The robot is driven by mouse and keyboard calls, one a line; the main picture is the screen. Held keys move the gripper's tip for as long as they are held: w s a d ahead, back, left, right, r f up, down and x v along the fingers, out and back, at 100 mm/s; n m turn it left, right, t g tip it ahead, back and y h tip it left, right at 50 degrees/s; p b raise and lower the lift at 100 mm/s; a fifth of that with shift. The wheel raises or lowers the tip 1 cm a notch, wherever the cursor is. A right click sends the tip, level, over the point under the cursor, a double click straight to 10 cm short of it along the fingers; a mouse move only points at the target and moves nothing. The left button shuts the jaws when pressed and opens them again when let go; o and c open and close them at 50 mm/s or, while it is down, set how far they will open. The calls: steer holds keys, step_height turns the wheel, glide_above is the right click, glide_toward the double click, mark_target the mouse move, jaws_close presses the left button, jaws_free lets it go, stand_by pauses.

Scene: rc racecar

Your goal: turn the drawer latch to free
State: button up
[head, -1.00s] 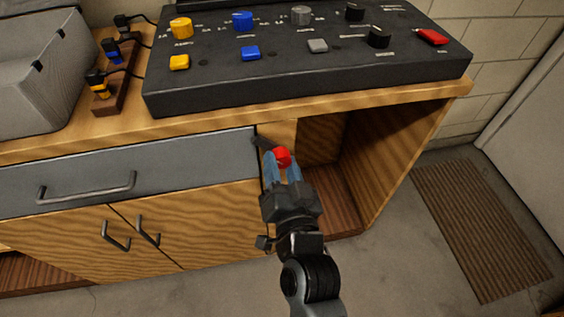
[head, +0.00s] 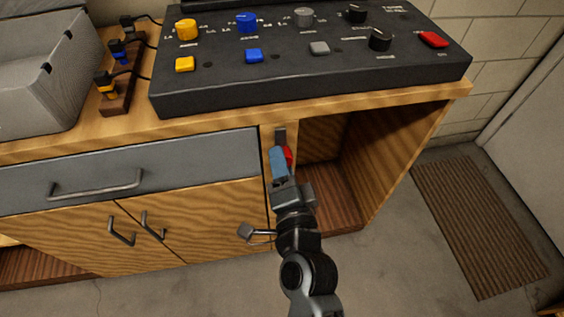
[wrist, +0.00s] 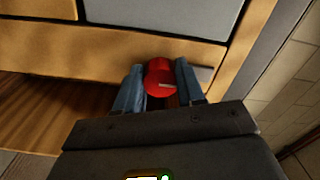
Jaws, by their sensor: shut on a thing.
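The drawer latch is a dark bar (head: 281,135) with a red knob (head: 289,156), on the wooden post just right of the grey drawer (head: 200,158). The bar now stands upright along the post, clear of the drawer front. My gripper (head: 281,157) is shut on the red knob, and its blue fingers hide part of it in the head view. In the wrist view the knob (wrist: 158,77) sits between the two fingers (wrist: 157,73), with the grey bar (wrist: 204,74) to its right. The drawer is shut.
A black control panel (head: 310,90) with coloured knobs and buttons stands on the worktop above. An open compartment (head: 330,180) lies right of the post. Cupboard doors (head: 190,215) are below the drawer. The floor at front is clear.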

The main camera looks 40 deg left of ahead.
stand_by(0.4)
steer(key=o, duration=1)
steer(key=shift+o, duration=0.2)
steer(key=b+v, duration=0.2)
steer(key=v, duration=0.5)
steer(key=shift+s+d, duration=0.25)
steer(key=shift+d, duration=0.05)
